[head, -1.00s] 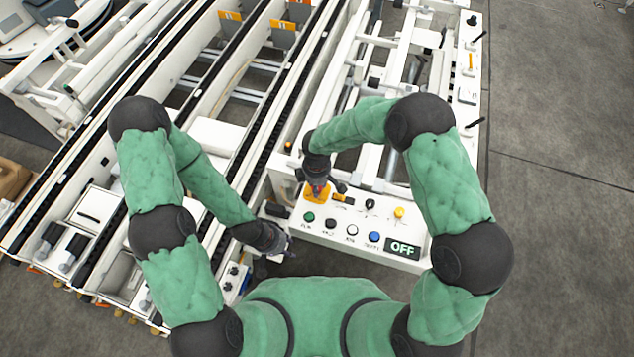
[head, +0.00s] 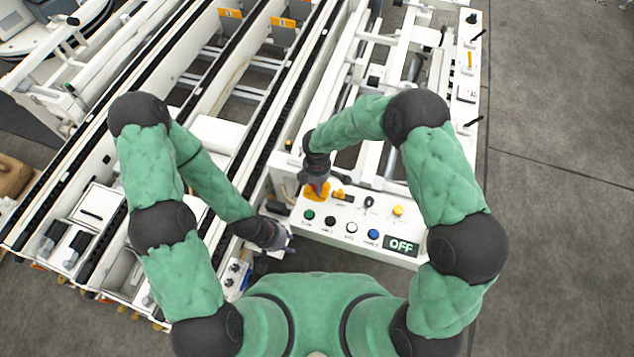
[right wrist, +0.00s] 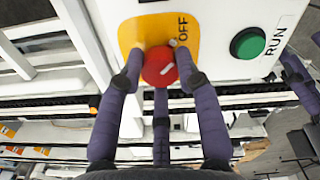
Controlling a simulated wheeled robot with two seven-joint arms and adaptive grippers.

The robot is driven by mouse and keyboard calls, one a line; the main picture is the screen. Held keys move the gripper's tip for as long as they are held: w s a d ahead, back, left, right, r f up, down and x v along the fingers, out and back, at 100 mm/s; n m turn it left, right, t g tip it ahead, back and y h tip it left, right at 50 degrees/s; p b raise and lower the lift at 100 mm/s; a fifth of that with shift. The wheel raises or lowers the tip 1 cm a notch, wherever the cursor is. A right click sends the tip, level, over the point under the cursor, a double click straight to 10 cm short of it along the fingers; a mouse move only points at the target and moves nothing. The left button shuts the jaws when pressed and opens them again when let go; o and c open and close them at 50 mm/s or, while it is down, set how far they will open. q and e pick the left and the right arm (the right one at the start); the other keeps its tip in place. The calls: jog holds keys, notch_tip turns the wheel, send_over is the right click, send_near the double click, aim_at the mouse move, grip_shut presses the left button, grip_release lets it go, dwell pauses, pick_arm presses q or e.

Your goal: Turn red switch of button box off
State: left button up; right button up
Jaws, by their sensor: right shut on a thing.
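The red switch (right wrist: 158,68) is a round knob on a yellow plate (right wrist: 130,33) marked OFF, on the white button box (head: 340,238). In the right wrist view, the fingers of my right gripper (right wrist: 160,75) are closed around the knob, touching its sides. The small display (head: 401,246) on the box reads OFF. My left gripper (head: 284,243) is empty, off the panel's left end; its fingers are too small to judge.
A green RUN button (head: 309,214) sits close to the yellow plate. Black (head: 330,221), white (head: 351,227) and blue (head: 373,234) buttons continue the row. A yellow button (head: 398,210) is above. White conveyor rails (head: 270,150) lie behind and left; grey floor (head: 560,220) is open right.

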jog(key=shift+a, duration=0.1)
jog(key=o, duration=1.1)
jog(key=shift+o, duration=0.2)
notch_tip(320, 180, up, 12)
